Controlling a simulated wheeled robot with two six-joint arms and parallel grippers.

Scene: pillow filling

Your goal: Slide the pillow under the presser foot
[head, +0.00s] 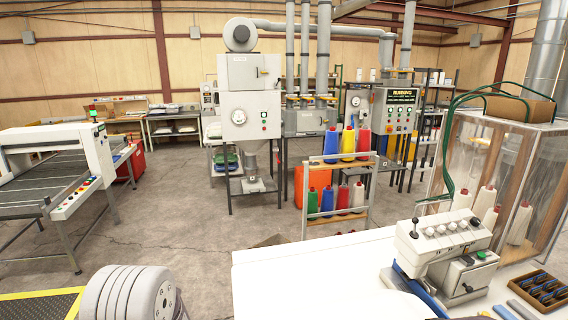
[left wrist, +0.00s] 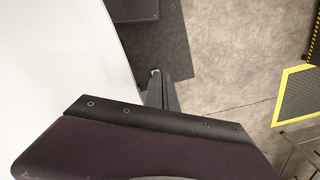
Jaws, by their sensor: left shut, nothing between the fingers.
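The white sewing machine (head: 445,250) stands at the right of the white worktable (head: 300,275) in the head view. Its presser foot is too small or hidden to make out. A pale rounded shape (head: 375,306) at the bottom edge, left of the machine, may be the pillow; it is cut off and blends with the table. In the left wrist view, the narrow grey fingers of my left gripper (left wrist: 157,76) are shut and empty, beyond the dark bolted housing. They are beside a white surface (left wrist: 50,55), seemingly the table. My right gripper is out of view.
A clear-walled cabinet with white thread cones (head: 484,205) stands behind the machine. A brown tray of blue pieces (head: 530,290) lies to its right. A rack of coloured spools (head: 340,185) stands behind the table. Bare concrete floor (head: 200,240) is left of the table.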

